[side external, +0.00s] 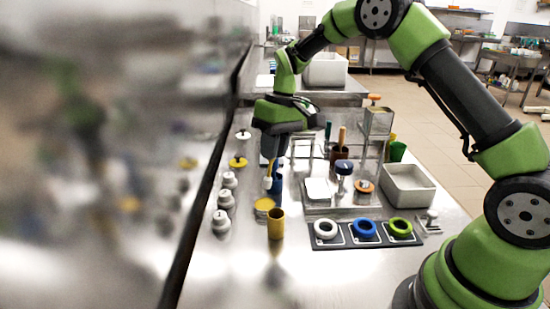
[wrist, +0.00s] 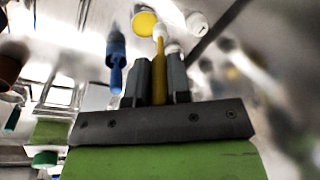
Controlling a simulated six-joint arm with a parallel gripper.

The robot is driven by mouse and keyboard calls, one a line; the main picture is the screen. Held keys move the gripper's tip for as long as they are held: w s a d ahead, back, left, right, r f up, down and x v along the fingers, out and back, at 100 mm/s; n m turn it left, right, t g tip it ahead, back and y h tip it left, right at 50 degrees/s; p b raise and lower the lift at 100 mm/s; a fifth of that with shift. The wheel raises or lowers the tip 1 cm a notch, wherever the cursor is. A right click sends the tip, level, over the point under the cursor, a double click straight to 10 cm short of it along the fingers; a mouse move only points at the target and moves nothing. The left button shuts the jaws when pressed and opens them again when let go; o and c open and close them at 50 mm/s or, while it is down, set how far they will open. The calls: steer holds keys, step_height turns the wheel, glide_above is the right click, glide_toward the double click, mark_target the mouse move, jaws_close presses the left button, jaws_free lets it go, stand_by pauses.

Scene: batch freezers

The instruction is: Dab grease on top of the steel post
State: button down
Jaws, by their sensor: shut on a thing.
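My gripper (side external: 272,160) points down over the left part of the steel bench. It is shut on a slim yellow-handled applicator, whose yellow shaft (wrist: 159,75) shows between the fingers in the wrist view. Its pale tip (side external: 267,183) hangs above a shallow yellow dish (side external: 263,204); I cannot tell if grease is on it. A small upright steel post (side external: 431,216) on a plate stands at the right, beyond the ring mat, and seems to be the task's post. My gripper is far to its left.
Several grey knobbed parts (side external: 225,200) line the left. A dark mat (side external: 329,243) holds white, blue and green rings.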

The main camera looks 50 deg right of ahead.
steer(key=shift+t+y, duration=0.4)
steer(key=shift+y, duration=0.3)
steer(key=shift+w+d+f, duration=0.35)
steer(key=shift+d+f, duration=0.1)
steer(key=shift+f, duration=0.65)
steer(key=shift+w+d+f, duration=0.4)
steer(key=shift+f, duration=0.65)
steer(key=shift+w+d+f, duration=0.35)
steer(key=shift+d+f, duration=0.1)
steer(key=shift+f, duration=0.65)
steer(key=shift+f, duration=0.75)
steer(key=shift+r, duration=0.1)
step_height(320, 180, up, 7)
steer(key=shift+s, duration=0.1)
